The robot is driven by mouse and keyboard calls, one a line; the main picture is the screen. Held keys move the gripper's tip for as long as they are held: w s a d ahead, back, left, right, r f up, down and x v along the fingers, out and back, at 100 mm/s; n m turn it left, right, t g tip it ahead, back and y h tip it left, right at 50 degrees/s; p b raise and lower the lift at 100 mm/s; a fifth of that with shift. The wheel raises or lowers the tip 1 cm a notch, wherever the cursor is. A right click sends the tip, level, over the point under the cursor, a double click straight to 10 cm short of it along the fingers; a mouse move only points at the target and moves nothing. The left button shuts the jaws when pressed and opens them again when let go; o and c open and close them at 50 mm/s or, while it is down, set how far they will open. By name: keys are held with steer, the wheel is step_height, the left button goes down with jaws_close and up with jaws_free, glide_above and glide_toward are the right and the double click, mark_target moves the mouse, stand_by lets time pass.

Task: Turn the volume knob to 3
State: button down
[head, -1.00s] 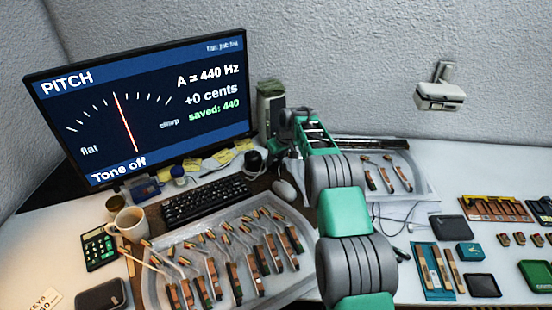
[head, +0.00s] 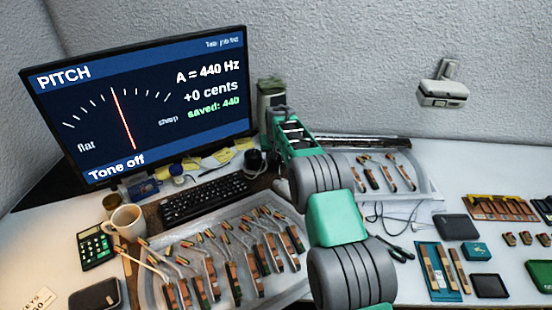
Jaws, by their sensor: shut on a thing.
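A grey-green speaker-like box (head: 271,92) stands against the wall, just right of the monitor. My gripper (head: 274,116) is at its lower front, with its body covering that part of the box. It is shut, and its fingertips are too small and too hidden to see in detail. The volume knob itself does not show; it appears to be hidden at the gripper's end. The monitor (head: 140,105) reads PITCH, A = 440 Hz, +0 cents, saved: 440 and Tone off. No volume number can be read.
A black round object (head: 254,162) stands just below the gripper. A keyboard (head: 205,198), a mug (head: 128,222) and a tray of piano action parts (head: 160,292) lie in front. Another parts tray (head: 425,182) is right of my arm. A wall-mounted device (head: 443,90) hangs at right.

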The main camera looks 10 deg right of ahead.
stand_by(0.4)
steer(key=c, duration=0.9)
jaws_free()
steer(key=v, duration=0.7)
steer(key=shift+s+a+r+b, duration=0.1)
steer(key=shift+a+r+b, duration=0.05)
steer(key=shift+r+b, duration=0.2)
